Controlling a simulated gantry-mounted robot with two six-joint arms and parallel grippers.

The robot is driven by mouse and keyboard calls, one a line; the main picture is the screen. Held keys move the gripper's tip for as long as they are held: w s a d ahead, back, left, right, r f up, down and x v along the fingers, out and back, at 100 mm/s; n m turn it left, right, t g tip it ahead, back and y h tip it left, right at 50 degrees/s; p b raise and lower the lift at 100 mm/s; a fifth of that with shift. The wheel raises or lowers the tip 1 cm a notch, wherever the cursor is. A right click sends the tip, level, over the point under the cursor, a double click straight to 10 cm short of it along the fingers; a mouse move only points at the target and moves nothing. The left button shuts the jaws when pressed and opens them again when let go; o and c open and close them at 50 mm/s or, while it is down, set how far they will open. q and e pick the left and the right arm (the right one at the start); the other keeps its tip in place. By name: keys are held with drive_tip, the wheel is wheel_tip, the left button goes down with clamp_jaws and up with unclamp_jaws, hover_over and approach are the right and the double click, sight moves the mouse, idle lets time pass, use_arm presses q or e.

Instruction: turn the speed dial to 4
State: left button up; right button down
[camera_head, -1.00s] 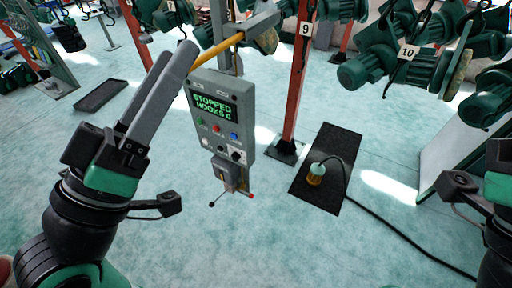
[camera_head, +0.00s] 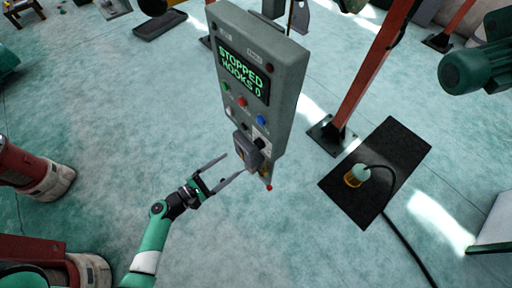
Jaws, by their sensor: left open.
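The grey control box (camera_head: 287,60) stands upright in the middle of the camera_head view. Its screen (camera_head: 244,72) shows green text, "STOPPED" and "HOOKS" with what looks like a 0. Green, red and blue buttons sit below the screen. A black knob (camera_head: 260,144), likely the speed dial, is low on the front; its setting is too small to read. A grey block (camera_head: 247,152) juts out at the bottom. My left gripper (camera_head: 234,165) is open and empty, its fingertips just left of this block and below the knob. My right gripper is out of view.
A red post (camera_head: 368,80) stands right of the box. A black mat (camera_head: 397,150) on the floor carries an orange-and-teal lamp-like object (camera_head: 356,176) with a black cable. A green motor (camera_head: 475,68) hangs at the right edge.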

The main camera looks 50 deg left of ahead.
sight(256, 146)
use_arm(q)
drive_tip(key=w, duration=0.7)
drive_tip(key=w+d, duration=0.1)
drive_tip(key=w, duration=0.3)
drive_tip(key=shift+w, duration=0.1)
drive_tip(key=shift+c, duration=0.3)
clamp_jaws()
